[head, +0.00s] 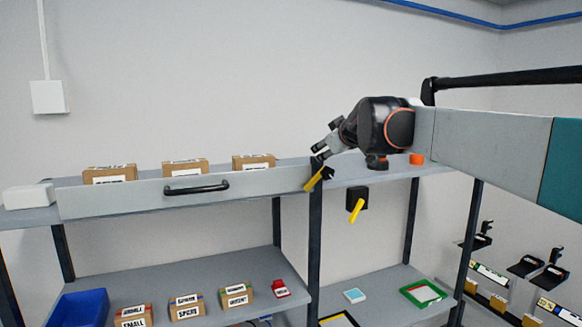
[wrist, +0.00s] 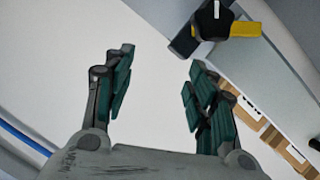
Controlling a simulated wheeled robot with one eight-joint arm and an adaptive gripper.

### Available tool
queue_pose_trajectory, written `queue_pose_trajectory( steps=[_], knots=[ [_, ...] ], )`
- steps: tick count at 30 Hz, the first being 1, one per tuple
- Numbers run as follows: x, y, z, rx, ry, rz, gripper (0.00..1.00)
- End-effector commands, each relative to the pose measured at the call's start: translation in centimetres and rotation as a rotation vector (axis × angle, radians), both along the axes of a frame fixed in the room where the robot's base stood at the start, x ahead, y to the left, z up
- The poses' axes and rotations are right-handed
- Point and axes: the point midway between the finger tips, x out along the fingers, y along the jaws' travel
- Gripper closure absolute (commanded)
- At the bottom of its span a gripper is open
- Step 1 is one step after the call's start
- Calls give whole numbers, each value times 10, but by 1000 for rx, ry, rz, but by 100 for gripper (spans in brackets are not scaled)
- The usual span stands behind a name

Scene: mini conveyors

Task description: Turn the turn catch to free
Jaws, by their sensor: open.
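A turn catch with a black hub and yellow lever (head: 313,183) sits at the right end of the long grey front panel. Its lever slants down and left over the panel's end. In the wrist view the catch (wrist: 232,29) is at the top, right of centre, beyond the fingertips; a white mark shows on its black hub. My gripper (head: 323,149) is just above the catch in the head view, tilted down to the left. In the wrist view my gripper (wrist: 158,68) has its two fingers wide apart, with nothing between them. It appears apart from the catch.
The grey front panel (head: 120,201) has a black handle (head: 196,189). Several cardboard boxes (head: 186,168) stand behind it. A second yellow lever (head: 356,210) hangs on a black wall plate below right. An orange piece (head: 416,159) is on the upper shelf.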

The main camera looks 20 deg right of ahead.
Motion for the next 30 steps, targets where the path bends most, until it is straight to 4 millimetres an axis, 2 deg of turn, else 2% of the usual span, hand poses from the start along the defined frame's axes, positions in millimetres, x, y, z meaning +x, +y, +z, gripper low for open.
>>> queue_pose_trajectory(
  steps=[6,14,17,21,24,27,30],
  knots=[
    [0,1,19,0,0,1,49],
    [0,1,20,0,0,1,49],
    [0,3,19,-3,2,4,67],
    [-2,30,7,-38,20,38,99],
    [-6,58,-4,-81,38,74,100],
    [-15,85,-24,-107,60,104,100],
    [-24,105,-41,-125,80,124,100]
  ],
)
